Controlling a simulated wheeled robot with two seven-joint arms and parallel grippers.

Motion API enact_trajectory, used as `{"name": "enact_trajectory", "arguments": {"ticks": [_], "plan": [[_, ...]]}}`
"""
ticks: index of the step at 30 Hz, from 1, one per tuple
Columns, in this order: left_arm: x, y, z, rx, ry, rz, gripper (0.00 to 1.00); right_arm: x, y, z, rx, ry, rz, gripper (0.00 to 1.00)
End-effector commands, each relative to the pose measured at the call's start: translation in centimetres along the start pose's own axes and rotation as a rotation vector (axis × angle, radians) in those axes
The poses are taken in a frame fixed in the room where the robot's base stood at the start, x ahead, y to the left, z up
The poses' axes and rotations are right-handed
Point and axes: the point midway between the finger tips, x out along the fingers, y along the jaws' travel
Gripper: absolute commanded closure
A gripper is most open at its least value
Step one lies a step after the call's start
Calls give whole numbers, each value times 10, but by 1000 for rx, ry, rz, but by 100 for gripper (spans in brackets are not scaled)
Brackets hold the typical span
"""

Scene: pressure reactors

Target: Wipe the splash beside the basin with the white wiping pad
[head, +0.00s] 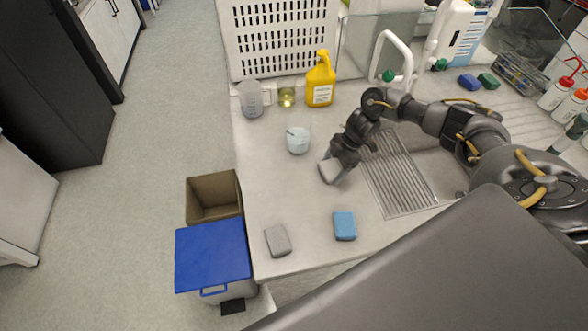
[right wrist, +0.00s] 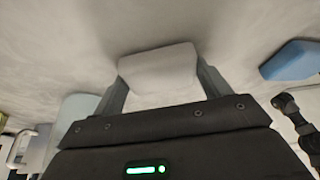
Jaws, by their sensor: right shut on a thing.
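The white wiping pad (head: 329,172) is held in my right gripper (head: 335,166), low over the bench left of the ribbed drainer. In the right wrist view the pad (right wrist: 158,70) sits between the two fingers of my right gripper (right wrist: 160,82), which are shut on it. I cannot tell if the pad touches the bench. I cannot make out the splash in either view; the bench around the pad looks plain pale grey. The basin is not clearly seen; the ribbed drainer (head: 398,175) lies right of the gripper, partly behind my arm. My left gripper is not in view.
A beaker (head: 298,142) stands just left of the gripper. A blue pad (head: 344,226) and a grey pad (head: 278,240) lie near the front edge. A blue-lidded bin (head: 212,255) is beside the bench.

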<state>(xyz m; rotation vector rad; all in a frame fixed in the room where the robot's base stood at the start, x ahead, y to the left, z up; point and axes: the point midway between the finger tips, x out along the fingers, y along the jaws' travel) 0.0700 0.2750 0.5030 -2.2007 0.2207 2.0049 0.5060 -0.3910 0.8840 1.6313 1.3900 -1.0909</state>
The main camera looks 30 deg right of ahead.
Motion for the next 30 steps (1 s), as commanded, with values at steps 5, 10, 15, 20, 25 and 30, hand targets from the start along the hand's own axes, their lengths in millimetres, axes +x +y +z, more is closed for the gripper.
{"name": "enact_trajectory", "arguments": {"ticks": [5,10,15,20,25,30], "plan": [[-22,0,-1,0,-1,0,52,-27,0,-14,-5,0,-1,42],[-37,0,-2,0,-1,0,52,-41,0,-20,-4,0,-1,42],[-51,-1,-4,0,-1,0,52,-56,0,-25,-3,0,0,42],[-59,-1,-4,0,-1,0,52,-67,0,-30,-3,0,1,42],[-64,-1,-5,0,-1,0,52,-73,-1,-32,-2,0,1,42],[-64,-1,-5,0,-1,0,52,-74,-1,-32,-1,0,1,42]]}}
